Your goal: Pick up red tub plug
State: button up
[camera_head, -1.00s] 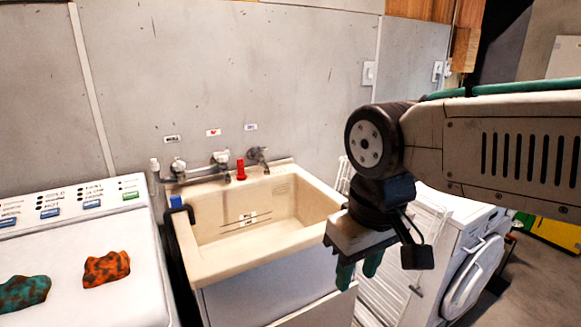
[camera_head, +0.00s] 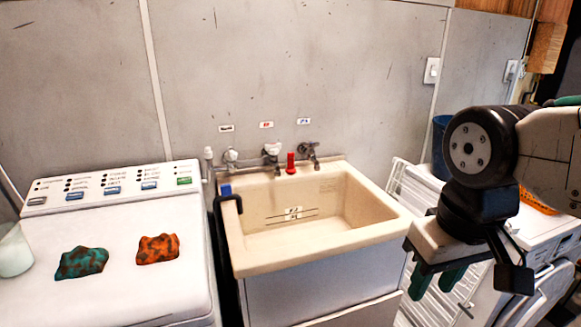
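The red tub plug (camera_head: 291,163) stands upright on the back ledge of the cream laundry tub (camera_head: 262,262), below the taps. My gripper (camera_head: 436,281) hangs at the right of the view, pointing down, in front of and to the right of the tub. It is well apart from the plug. Its two green fingers show with a gap between them, and nothing is seen between them.
A white washing machine (camera_head: 105,300) stands left of the tub, with a teal cloth (camera_head: 82,262) and an orange cloth (camera_head: 157,248) on top. Taps (camera_head: 272,150) line the wall beside the plug. A white rack (camera_head: 408,188) and a white appliance stand at right.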

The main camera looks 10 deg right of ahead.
aim_at(289, 169)
jog(key=z, duration=0.6)
jog(key=i, duration=1.05)
jog(key=u, duration=0.25)
